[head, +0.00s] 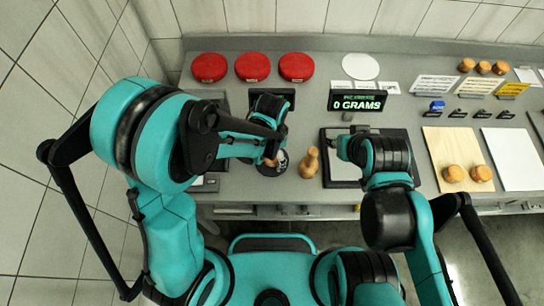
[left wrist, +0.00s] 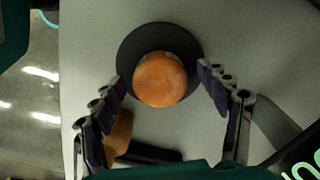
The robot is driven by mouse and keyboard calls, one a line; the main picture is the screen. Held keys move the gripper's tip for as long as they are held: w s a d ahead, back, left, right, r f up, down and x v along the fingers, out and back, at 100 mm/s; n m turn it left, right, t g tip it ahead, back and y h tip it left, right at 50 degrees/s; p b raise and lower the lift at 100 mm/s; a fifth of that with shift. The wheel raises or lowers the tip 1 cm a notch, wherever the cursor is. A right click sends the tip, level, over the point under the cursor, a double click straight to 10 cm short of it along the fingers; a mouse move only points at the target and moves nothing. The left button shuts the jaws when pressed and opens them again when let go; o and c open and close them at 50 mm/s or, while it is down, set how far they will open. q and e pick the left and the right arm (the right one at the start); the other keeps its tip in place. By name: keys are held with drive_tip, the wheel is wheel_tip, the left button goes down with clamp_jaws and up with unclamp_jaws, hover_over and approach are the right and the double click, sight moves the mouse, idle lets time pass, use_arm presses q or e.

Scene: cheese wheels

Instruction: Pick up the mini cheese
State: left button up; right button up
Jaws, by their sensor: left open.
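A round orange-brown piece (left wrist: 160,79) sits over a black disc (left wrist: 128,48) in the left wrist view; from above I cannot tell whether it is a mini cheese or a knob. My left gripper (left wrist: 168,100) is open, its fingers on either side of the piece, not visibly touching it. In the head view, that gripper (head: 270,156) hides much of the piece and disc. Small round orange-brown pieces, possibly mini cheeses, sit on a pale wooden board (head: 437,146) at the right. My right gripper (head: 344,149) is over a dark-framed square pad (head: 345,181); its fingers are unclear.
A wooden peg-shaped object (head: 309,163) stands just right of the disc. Three red wheels (head: 252,67) lie at the back left. A display (head: 358,102) reads 0 GRAMS. A white board (head: 515,155) and several cards are at the right.

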use_arm(q)
drive_tip(key=c, duration=1.3)
drive_tip(key=shift+r, duration=0.15)
